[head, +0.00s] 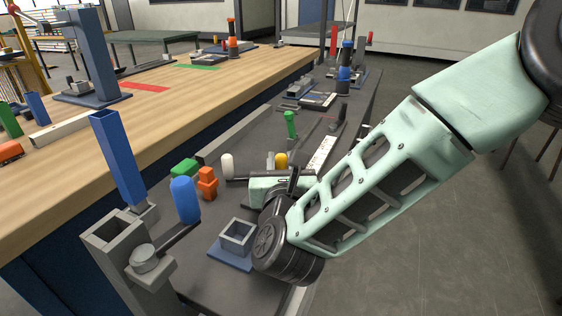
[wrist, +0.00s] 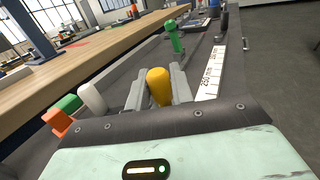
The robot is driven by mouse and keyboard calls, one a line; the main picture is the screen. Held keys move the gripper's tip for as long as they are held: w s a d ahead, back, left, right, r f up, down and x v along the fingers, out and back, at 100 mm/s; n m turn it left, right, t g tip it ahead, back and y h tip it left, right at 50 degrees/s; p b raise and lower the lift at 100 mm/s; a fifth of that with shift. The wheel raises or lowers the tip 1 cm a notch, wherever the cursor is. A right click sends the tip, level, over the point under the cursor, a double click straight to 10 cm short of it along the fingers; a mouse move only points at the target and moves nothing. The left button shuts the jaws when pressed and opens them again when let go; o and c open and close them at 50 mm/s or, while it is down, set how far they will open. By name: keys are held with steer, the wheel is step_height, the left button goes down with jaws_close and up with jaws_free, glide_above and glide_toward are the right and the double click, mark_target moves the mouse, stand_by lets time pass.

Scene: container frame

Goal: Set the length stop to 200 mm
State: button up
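A white scale strip (head: 322,154) with black marks lies along the grey bench; in the wrist view the strip (wrist: 209,75) shows a number that looks like 250 near its close end. A yellow rounded knob (head: 281,160) stands beside the strip. In the wrist view the yellow knob (wrist: 160,86) is between the two grey fingers of my gripper (wrist: 159,82). The fingers look apart, one each side of it; I cannot tell whether they touch it. A green-handled upright (wrist: 175,38) stands farther along. The stop's pointer is not clearly visible.
A white knob (head: 227,164), a green block (head: 184,168) and an orange piece (head: 207,183) are left of my gripper. The wooden bench (head: 180,110) runs along the left.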

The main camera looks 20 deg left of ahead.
jaws_close()
steer(key=w+b, duration=0.2)
steer(key=w, duration=0.2)
steer(key=w+b, duration=0.2)
steer(key=w, duration=0.3)
steer(key=w+d+b, duration=0.1)
steer(key=w, duration=0.4)
steer(key=shift+f+b, duration=0.1)
steer(key=shift+b, duration=0.3)
steer(key=shift+w, duration=0.35)
steer(key=o, duration=0.5)
jaws_free()
steer(key=shift+o, duration=0.2)
